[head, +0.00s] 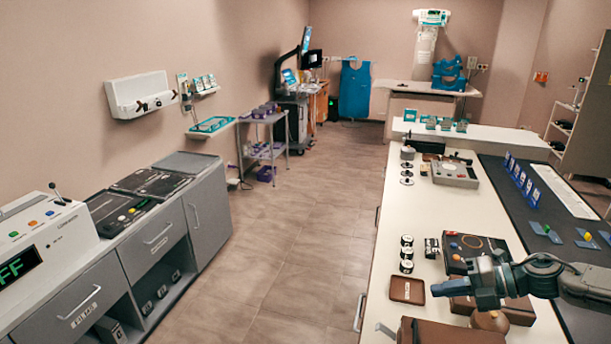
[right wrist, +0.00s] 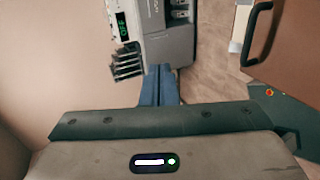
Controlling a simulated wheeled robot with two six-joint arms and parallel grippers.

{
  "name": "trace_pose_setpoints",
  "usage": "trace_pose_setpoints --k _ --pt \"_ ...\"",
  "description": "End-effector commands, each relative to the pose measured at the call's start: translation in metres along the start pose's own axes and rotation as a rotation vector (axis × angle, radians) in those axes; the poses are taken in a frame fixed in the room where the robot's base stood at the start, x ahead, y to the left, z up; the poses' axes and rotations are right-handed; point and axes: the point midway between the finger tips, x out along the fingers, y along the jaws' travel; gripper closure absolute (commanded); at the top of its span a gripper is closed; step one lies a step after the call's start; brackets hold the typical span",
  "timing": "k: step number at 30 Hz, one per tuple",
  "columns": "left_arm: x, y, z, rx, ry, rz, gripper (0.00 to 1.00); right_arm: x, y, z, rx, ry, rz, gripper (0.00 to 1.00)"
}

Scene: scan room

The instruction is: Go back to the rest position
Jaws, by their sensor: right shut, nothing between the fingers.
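My right gripper (head: 468,288) comes in from the right edge in the head view, above the near part of the long counter (head: 377,308). Its blue fingers are together with nothing between them. In the right wrist view the shut fingers (right wrist: 159,85) point toward the floor and a grey cabinet (right wrist: 167,45). My left gripper does not show in either view.
A control console (head: 38,240) stands at left. The floor (head: 285,245) between is clear.

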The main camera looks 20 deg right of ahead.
Motion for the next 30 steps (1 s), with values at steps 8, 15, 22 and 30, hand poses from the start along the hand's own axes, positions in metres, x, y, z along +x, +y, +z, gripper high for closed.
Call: trace_pose_setpoints --k 8,15,22,30 --pt "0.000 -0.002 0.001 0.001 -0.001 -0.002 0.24 0.025 -0.012 -0.003 0.159 -0.199 0.147 1.00" --pt "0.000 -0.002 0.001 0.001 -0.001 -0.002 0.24 0.046 -0.043 -0.011 0.524 -0.567 0.322 1.00" --pt "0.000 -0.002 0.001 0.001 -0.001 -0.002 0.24 0.053 -0.091 -0.045 0.947 -0.881 0.370 1.00" --pt "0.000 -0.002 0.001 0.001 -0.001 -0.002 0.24 0.066 -0.143 -0.131 1.481 -1.151 0.262 1.00"
